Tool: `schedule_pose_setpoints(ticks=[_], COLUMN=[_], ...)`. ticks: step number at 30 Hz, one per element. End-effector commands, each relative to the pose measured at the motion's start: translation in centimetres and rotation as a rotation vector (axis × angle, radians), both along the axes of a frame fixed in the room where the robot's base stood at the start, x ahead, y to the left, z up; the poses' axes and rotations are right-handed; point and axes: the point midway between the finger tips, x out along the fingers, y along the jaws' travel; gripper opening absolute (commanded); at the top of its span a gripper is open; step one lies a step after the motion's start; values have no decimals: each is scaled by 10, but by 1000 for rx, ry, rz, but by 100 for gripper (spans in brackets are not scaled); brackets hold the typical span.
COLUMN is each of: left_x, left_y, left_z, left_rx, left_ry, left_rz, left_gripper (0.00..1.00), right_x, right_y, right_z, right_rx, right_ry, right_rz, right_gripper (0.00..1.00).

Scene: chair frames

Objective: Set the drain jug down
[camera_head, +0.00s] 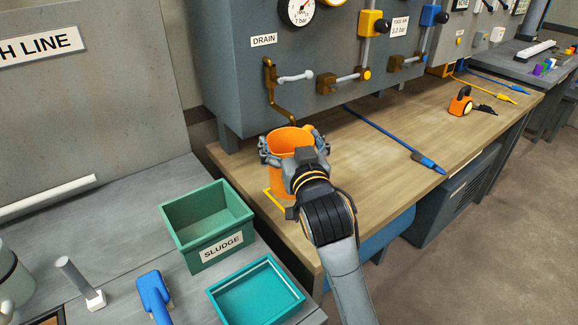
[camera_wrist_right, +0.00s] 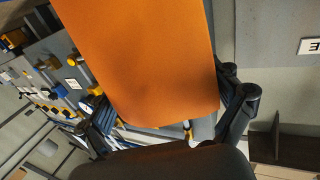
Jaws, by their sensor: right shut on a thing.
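The drain jug (camera_head: 290,140) is orange and open-topped. It stands upright at the left end of the wooden bench, below the brown drain pipe (camera_head: 271,85). My right gripper (camera_head: 289,152) is shut on the jug, with a finger on either side of it. The jug's orange wall (camera_wrist_right: 150,60) fills the middle of the right wrist view between the fingers. A yellow outline (camera_head: 275,201) shows on the bench at the jug's foot. I cannot tell whether the jug's base touches the bench. My left gripper is not in view.
A green SLUDGE bin (camera_head: 207,235) and a teal tray (camera_head: 256,292) are at the lower left, near a blue-handled tool (camera_head: 154,292). A blue hose (camera_head: 385,136) and an orange tool (camera_head: 462,103) lie to the right. The bench (camera_head: 400,165) is mostly clear between them.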

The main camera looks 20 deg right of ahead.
Motion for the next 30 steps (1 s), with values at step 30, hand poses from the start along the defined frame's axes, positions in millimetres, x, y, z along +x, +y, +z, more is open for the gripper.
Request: schedule_pose_setpoints(ticks=[30], left_x=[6], left_y=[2], left_z=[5], left_rx=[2], left_ry=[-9], left_rz=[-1], left_gripper=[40], right_x=[89], right_y=[-33], right_z=[-109], right_rx=[1], right_ry=[-4], right_rz=[0], right_gripper=[37])
